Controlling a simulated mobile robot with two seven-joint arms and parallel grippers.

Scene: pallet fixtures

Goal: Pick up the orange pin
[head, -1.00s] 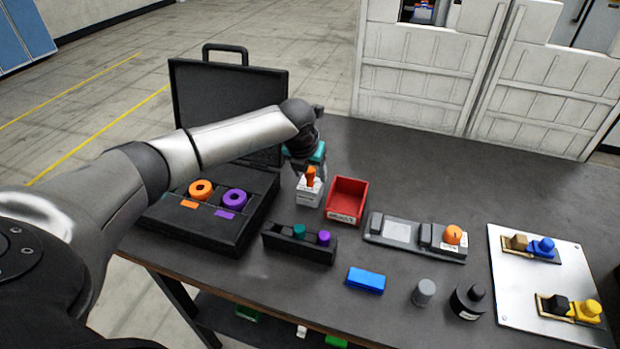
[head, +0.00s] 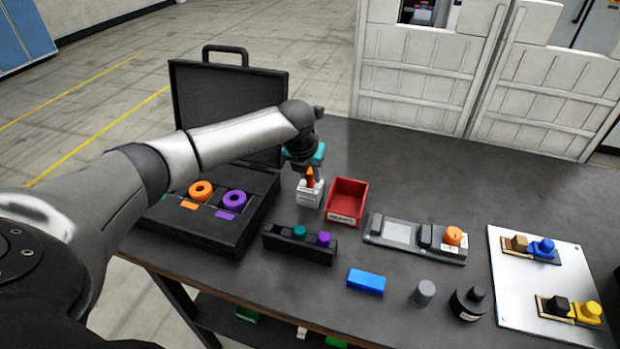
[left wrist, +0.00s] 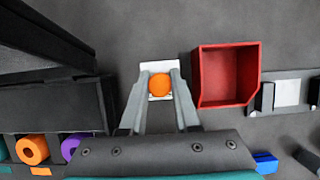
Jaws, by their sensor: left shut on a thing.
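The orange pin (head: 310,178) stands upright at the white block (head: 309,194) on the table. My left gripper (head: 311,174) is above the block, with its fingers on either side of the pin. In the left wrist view the round orange top of the pin (left wrist: 160,85) lies between the fingertips (left wrist: 160,76), and the white block (left wrist: 158,66) shows behind and below it. The left gripper is shut on the pin. How far the pin sits in the block is hidden. My right gripper is not in view.
A red bin (head: 347,201) stands just right of the block. The open black case (head: 212,235) with orange and purple rings is at left. A black rack (head: 300,247) with teal and purple pegs is in front. A blue block (head: 366,281) lies nearer the front edge.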

